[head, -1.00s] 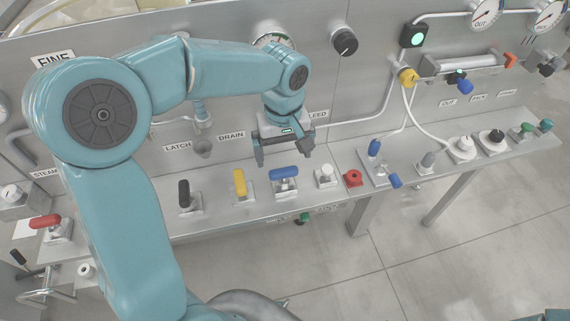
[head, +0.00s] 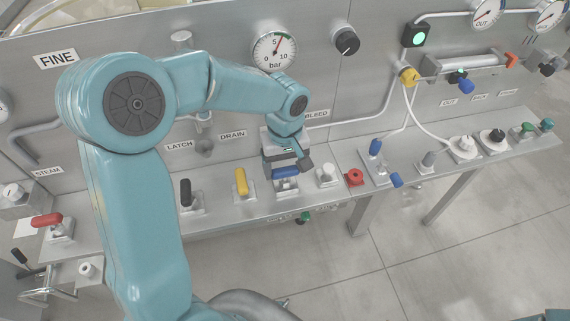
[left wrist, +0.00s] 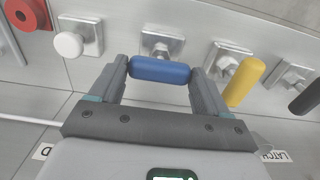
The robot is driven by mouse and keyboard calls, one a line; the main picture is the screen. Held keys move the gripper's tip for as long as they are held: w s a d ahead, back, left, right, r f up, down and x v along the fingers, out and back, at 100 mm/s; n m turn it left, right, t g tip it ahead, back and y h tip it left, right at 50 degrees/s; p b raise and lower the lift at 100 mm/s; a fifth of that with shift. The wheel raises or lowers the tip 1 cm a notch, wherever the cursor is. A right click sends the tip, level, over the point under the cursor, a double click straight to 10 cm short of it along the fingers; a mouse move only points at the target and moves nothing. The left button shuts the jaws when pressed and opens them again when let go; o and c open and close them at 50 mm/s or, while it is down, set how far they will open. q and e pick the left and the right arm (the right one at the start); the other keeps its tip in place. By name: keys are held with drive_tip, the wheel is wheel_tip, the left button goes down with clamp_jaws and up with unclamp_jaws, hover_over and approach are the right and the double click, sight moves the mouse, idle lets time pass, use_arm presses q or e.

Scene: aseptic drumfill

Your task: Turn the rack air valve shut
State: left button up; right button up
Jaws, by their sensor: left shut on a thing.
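A valve with a blue handle (head: 285,172) sits on the metal shelf between the yellow-handled valve and a white knob. The blue handle lies crosswise and also shows in the left wrist view (left wrist: 160,70). My left gripper (head: 284,168) has come down over it. In the left wrist view its two fingers (left wrist: 160,72) close on the ends of the blue handle, one at each end. The valve's square metal base (left wrist: 160,45) shows beyond the handle. No label on the frames names this valve as the rack air valve. My right gripper is not in view.
A yellow-handled valve (head: 241,184) and a black-handled valve (head: 187,194) stand to the left. A white knob (head: 327,174) and a red fitting (head: 354,177) stand close on the right. A pressure gauge (head: 274,50) is on the wall panel behind.

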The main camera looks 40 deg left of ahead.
use_arm(q)
drive_tip(key=shift+m, duration=0.4)
drive_tip(key=m, duration=0.3)
drive_tip(key=shift+m+b, duration=0.3)
drive_tip(key=m, duration=0.4)
drive_tip(key=shift+m, duration=0.3)
drive_tip(key=m, duration=0.4)
drive_tip(key=shift+m, duration=0.3)
drive_tip(key=shift+m+p, duration=0.35)
drive_tip(key=shift+m, duration=1.85)
drive_tip(key=o, duration=1)
drive_tip(key=shift+r, duration=0.1)
